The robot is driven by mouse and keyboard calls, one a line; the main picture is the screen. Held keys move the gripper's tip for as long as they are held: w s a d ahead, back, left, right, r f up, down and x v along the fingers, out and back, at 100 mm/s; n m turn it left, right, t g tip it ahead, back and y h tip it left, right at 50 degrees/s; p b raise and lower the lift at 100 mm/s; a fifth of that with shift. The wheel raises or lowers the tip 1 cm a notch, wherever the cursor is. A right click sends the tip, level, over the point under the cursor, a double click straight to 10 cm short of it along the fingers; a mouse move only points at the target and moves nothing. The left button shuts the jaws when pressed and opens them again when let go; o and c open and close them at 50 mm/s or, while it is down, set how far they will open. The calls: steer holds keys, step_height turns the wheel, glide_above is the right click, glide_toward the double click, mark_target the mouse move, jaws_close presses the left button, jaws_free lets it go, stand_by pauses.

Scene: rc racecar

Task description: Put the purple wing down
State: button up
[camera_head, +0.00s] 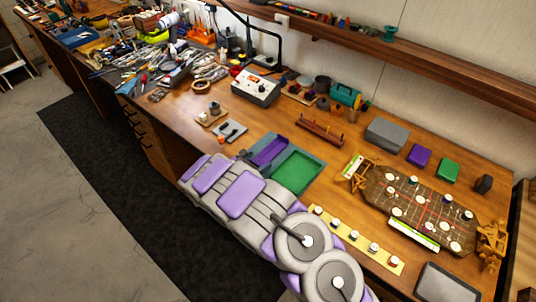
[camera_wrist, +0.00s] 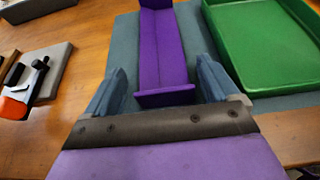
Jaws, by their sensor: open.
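The purple wing (camera_wrist: 165,48) is a long flat strip with a raised plate at its near end. It lies on a blue-grey base (camera_wrist: 125,35), left of a green tray (camera_wrist: 268,45). It also shows in the head view as a purple strip (camera_head: 269,151) beside the green tray (camera_head: 297,172). My gripper (camera_wrist: 162,88) is open, with one blue-grey finger on each side of the wing's near end. Gaps show between the fingers and the wing, so it is not gripped. In the head view my arm hides most of the gripper.
A grey block with a black and orange tool (camera_wrist: 28,82) lies left of the base. A wooden rack (camera_head: 320,130) stands behind the base. A yellow strip with white-topped pieces (camera_head: 355,240) lies to the right. Tools crowd the far left; bare wood shows between.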

steer(key=shift+d, duration=0.15)
steer(key=shift+d, duration=0.1)
steer(key=shift+c, duration=1.3)
steer(key=c, duration=0.9)
steer(key=shift+r, duration=0.15)
